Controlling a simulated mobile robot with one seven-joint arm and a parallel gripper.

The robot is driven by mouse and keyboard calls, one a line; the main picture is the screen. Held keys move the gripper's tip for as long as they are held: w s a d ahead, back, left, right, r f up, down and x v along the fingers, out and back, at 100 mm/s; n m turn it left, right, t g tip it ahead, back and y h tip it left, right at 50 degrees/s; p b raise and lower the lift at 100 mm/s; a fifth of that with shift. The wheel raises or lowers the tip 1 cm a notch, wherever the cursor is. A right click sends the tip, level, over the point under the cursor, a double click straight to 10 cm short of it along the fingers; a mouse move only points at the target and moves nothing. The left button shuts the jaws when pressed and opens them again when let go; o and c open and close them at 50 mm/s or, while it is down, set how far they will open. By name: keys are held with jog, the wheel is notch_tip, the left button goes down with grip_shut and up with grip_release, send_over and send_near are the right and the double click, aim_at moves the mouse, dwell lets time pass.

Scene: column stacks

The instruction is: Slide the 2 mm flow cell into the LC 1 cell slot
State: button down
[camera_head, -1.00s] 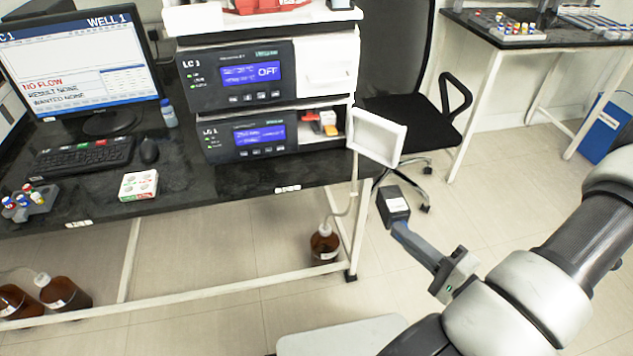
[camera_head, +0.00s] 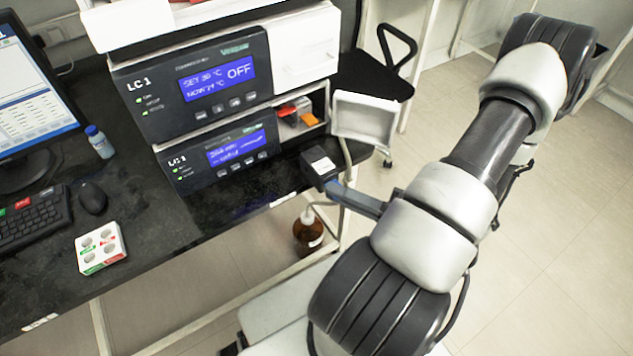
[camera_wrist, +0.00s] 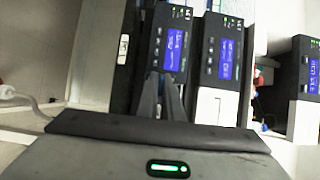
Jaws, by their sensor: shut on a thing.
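A small black block with a white label, which looks like the flow cell (camera_head: 318,166), is held at the tip of my gripper (camera_head: 340,187). My gripper is shut on it in front of the bench's right end, below and slightly right of an open compartment (camera_head: 312,132) in the lower LC 1 unit (camera_head: 190,166). Red and orange parts show inside the compartment. The block appears apart from the compartment. In the wrist view my fingers (camera_wrist: 163,98) reach toward the instrument fronts; the cell's outline there is unclear. The 2 mm marking is not readable.
The compartment's white door (camera_head: 365,119) stands open to the right. The upper LC 1 unit (camera_head: 190,88) reads OFF. A brown bottle (camera_head: 308,232) hangs or stands below the bench edge. A white vial block (camera_head: 101,248) and mouse (camera_head: 92,198) lie left.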

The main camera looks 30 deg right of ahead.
jog(key=shift+w+a, duration=0.15)
jog(key=shift+w, duration=0.2)
jog(key=shift+w+a+b, duration=0.15)
jog(key=shift+w+b, duration=0.95)
jog(key=shift+w, duration=4.05)
jog(key=shift+w+a+b, duration=0.15)
jog(key=shift+w+b, duration=0.9)
jog(key=shift+w, duration=4.05)
jog(key=shift+f, duration=0.1)
jog(key=c, duration=1.8)
grip_release()
jog(key=shift+c, duration=0.2)
jog(key=shift+s, duration=0.1)
jog(key=p+v, duration=0.2)
jog(key=v, duration=1.5)
jog(key=shift+d+p, duration=0.2)
jog(key=shift+p, duration=0.2)
jog(key=shift+f, duration=0.15)
